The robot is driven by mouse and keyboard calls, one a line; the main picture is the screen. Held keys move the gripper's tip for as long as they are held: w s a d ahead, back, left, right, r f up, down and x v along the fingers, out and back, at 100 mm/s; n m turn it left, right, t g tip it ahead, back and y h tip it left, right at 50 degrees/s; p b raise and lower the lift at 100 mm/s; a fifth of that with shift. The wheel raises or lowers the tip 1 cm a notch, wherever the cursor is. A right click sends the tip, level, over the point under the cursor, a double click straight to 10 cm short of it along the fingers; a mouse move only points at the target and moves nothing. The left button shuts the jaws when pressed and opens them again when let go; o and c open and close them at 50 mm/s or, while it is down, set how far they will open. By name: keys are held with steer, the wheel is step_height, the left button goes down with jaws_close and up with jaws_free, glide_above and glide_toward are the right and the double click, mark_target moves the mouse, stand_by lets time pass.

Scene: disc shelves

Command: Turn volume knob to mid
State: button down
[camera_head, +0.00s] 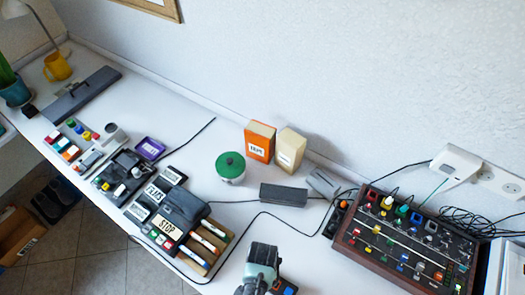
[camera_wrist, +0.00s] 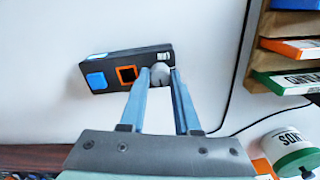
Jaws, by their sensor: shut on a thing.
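A small dark box (camera_wrist: 108,72) sits on the white table in the wrist view. It carries a blue button (camera_wrist: 96,80), an orange-framed dark square (camera_wrist: 127,74), a small white marked piece (camera_wrist: 163,57) and a round grey knob (camera_wrist: 159,76) at its right end. My gripper (camera_wrist: 161,74) is shut on the knob, with one finger on each side of it. The knob's pointer cannot be made out. In the head view my gripper (camera_head: 262,268) is at the bottom centre and hides most of the box, whose blue part (camera_head: 289,290) shows beside it.
A mixer panel (camera_head: 405,240) with many knobs stands to the right. A black cable (camera_head: 285,217) runs across the table. A green-lidded jar (camera_head: 230,167), an orange box (camera_head: 259,141) and a dark block (camera_head: 283,194) stand behind. A wooden rack (camera_head: 206,244) is to the left.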

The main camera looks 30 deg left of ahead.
steer(key=c, duration=0.6)
jaws_free()
steer(key=shift+r, duration=0.15)
step_height(320, 180, up, 13)
stand_by(0.4)
